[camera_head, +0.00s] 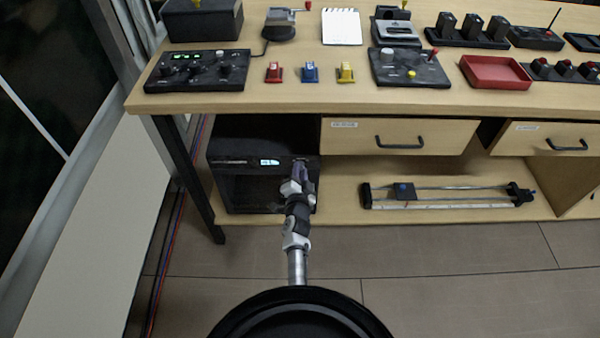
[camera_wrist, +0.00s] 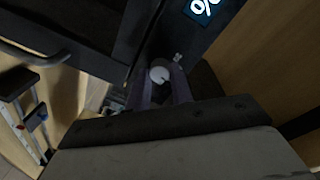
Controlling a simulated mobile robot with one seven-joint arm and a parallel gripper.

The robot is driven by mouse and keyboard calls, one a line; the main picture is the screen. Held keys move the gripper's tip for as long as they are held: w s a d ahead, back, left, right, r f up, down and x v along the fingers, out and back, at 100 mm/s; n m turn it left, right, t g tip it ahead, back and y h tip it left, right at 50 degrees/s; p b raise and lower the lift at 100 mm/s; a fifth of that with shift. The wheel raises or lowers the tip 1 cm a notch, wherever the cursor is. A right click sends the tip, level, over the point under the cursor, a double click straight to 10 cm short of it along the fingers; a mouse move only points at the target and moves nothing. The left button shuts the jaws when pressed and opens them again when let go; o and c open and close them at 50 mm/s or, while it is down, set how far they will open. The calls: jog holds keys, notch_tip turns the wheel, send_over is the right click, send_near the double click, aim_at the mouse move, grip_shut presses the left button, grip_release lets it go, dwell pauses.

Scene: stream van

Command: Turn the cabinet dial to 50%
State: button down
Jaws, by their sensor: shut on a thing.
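The black cabinet (camera_head: 226,172) stands under the left end of the bench, with a small lit display (camera_head: 269,162) on its upper front. In the wrist view, part of the lit display (camera_wrist: 203,10) shows a percent sign; its number is cut off. The pale round dial (camera_wrist: 159,74) sits between my fingers in the wrist view, with a dark notch on its face. My gripper (camera_wrist: 160,88) is shut on the dial, with a finger at each side. In the head view, my gripper (camera_head: 300,170) is at the cabinet's upper right front and hides the dial.
A drawer with a black handle (camera_head: 399,142) is right of the cabinet, above a slide rail (camera_head: 447,195) on the lower shelf. A table leg (camera_head: 190,180) stands left of the cabinet. The bench top (camera_head: 300,100) carries switches, panels and a red tray (camera_head: 495,73).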

jog(key=shift+w+r+m, duration=0.1)
jog(key=shift+r+m, duration=0.05)
jog(key=shift+m, duration=0.35)
jog(key=c, duration=1.2)
grip_release()
jog(key=shift+c, duration=0.2)
